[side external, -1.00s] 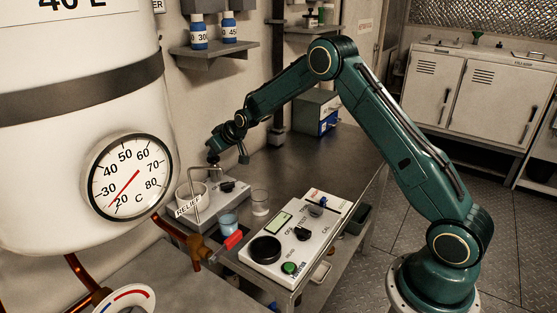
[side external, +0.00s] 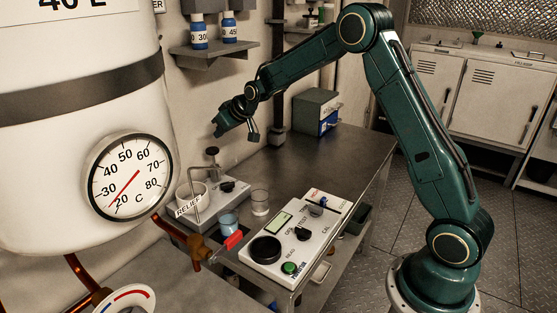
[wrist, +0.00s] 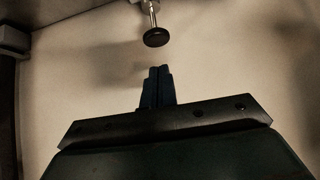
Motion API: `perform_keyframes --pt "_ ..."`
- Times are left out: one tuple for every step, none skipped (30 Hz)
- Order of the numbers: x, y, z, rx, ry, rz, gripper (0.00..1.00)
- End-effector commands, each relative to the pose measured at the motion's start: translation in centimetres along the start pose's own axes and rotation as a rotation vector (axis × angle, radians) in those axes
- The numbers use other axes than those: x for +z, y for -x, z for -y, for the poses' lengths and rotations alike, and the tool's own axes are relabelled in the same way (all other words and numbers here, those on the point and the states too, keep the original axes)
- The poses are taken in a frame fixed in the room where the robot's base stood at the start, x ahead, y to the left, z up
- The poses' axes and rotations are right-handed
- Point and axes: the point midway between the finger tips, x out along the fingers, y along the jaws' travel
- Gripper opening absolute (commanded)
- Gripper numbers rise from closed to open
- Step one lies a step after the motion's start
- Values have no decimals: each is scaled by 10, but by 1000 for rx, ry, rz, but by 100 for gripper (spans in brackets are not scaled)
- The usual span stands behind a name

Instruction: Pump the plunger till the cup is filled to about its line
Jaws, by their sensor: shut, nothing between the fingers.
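The pump (side external: 228,189) is a pale block on the bench with a bent metal spout. Its plunger knob (side external: 212,151), dark and round, stands raised on a thin rod; it also shows at the top of the wrist view (wrist: 156,37). A pale cup (side external: 184,191) stands by the spout, partly behind the RELIEF tag. I cannot make out its line or level. My gripper (side external: 215,134) is above the knob and apart from it, shut and empty. Its closed fingers show in the wrist view (wrist: 158,69).
A beaker of blue liquid (side external: 228,222) and a clear glass (side external: 260,202) stand near the pump. A meter panel (side external: 295,235) lies in front of them. A white tank (side external: 75,190) with a dial fills the left. The bench's far part is bare up to a grey-green box (side external: 316,111).

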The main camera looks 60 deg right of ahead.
Motion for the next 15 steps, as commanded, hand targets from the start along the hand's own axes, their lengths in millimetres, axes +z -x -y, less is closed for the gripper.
perform_keyframes --pt "-1 8 0 1 0 -2 0" --pt "-1 12 0 1 0 -2 0" --pt "-1 16 0 1 0 -2 0" --pt "0 20 0 1 0 -1 0" --pt "-1 23 0 1 0 -2 0" --pt "-1 27 0 1 0 -2 0" --pt "-1 30 0 1 0 -1 0" --pt "-1 32 0 1 0 -1 0" --pt "-1 35 0 1 0 -1 0" --pt "-1 37 0 1 0 -1 0" --pt "-1 39 0 1 0 -1 0" --pt "-1 40 0 1 0 -1 0" --pt "-1 41 0 1 0 -1 0" --pt "-1 42 0 1 0 -1 0" --pt "-1 43 0 1 0 -1 0"
